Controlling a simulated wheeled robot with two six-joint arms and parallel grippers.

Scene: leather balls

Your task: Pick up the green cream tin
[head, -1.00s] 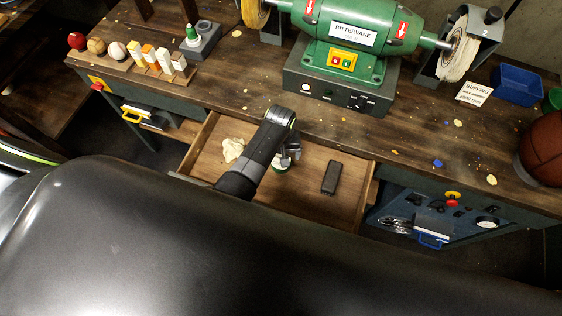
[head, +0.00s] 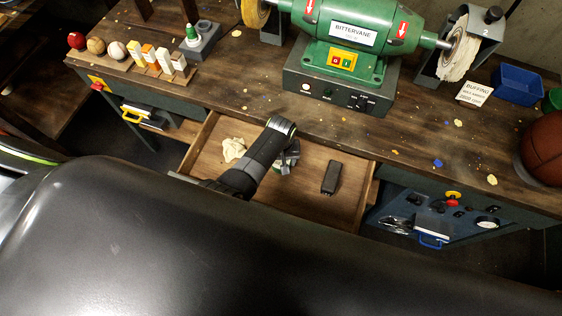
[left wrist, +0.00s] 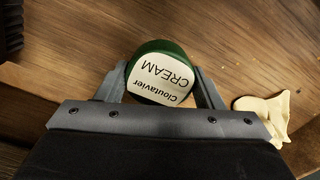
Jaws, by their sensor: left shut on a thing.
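The green cream tin (left wrist: 160,73) has a white label reading "Cloutavier CREAM". In the left wrist view it sits between the two fingers of my left gripper (left wrist: 163,88), which is shut on it. In the head view my left gripper (head: 287,158) is over the open wooden drawer (head: 310,205). My arm and gripper largely hide the tin there. I cannot tell whether the tin still touches the drawer floor. My right gripper is not in view.
In the drawer, a crumpled cream cloth (head: 233,149) lies left of my gripper and a dark block (head: 331,177) lies to its right. The workbench (head: 430,140) above carries a green buffing machine (head: 345,60). Drawer walls surround the gripper.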

